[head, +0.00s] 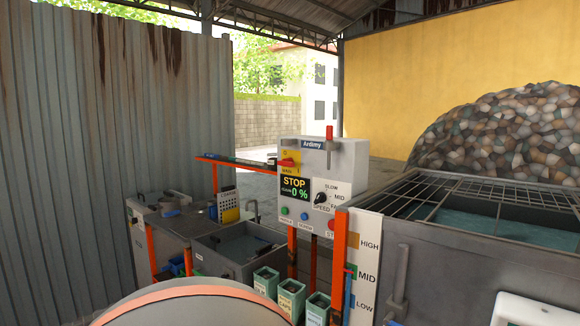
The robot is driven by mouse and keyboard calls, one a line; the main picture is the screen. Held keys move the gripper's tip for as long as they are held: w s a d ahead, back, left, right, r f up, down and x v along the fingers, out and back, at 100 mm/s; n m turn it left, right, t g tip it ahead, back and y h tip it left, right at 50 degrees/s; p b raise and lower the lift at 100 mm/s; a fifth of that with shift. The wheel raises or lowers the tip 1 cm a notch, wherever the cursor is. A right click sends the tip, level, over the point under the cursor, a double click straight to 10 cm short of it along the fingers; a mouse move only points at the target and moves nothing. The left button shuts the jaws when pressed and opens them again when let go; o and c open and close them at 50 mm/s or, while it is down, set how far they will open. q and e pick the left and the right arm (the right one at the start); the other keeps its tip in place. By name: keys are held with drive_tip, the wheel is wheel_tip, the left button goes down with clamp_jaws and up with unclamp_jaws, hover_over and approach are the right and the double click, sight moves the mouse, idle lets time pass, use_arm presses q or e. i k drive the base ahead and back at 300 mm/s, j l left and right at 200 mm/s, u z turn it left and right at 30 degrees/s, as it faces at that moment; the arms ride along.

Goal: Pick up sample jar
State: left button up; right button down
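I cannot make out a sample jar for sure in the head view. Several small items stand on the grey bench (185,224) at left, including a round grey container (169,204), but they are too small to identify as a jar. Neither of my grippers is in view.
A control box (330,165) reading STOP and 0 % stands on orange posts at centre. Several green labelled bins (291,298) stand below. A grated water tank (480,215) fills the right.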

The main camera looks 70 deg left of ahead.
sight(272, 157)
drive_tip(key=u, duration=2.45)
drive_tip(key=z, duration=1.75)
drive_tip(key=u, duration=1.7)
drive_tip(key=i+j+u, duration=0.2)
drive_tip(key=i+j, duration=0.15)
drive_tip(key=i, duration=0.1)
